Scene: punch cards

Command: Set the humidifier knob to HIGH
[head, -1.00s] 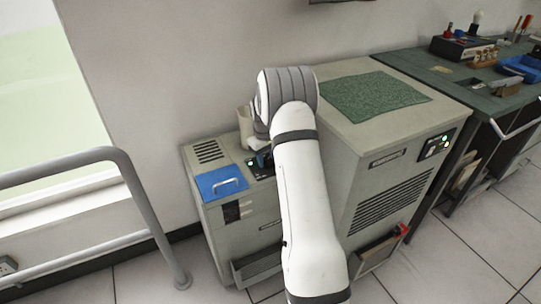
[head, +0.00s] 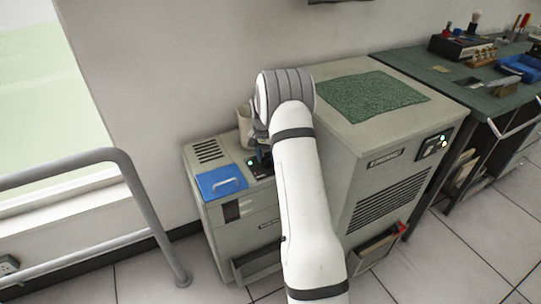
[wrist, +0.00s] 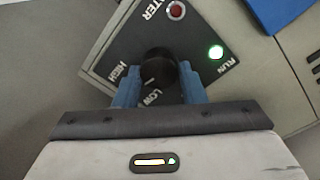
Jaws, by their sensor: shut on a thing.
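The humidifier (head: 240,228) is the low grey-beige cabinet with a blue lid on top. Its black knob (wrist: 158,66) sits on a dark panel in the wrist view, with labels HIGH to its left and LOW below it. A pale mark on the knob points down-left, between LOW and HIGH as far as I can tell. My gripper (wrist: 160,82) is shut on the knob, with one blue finger on each side. In the head view my gripper (head: 264,157) is at the panel, and my arm hides most of the knob's surroundings.
A green RUN light (wrist: 215,52) and a red WATER lamp (wrist: 176,10) are on the panel. The blue lid (head: 222,182) is beside it. A taller cabinet (head: 385,130) stands close on the right. A grey rail (head: 140,200) is at the left.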

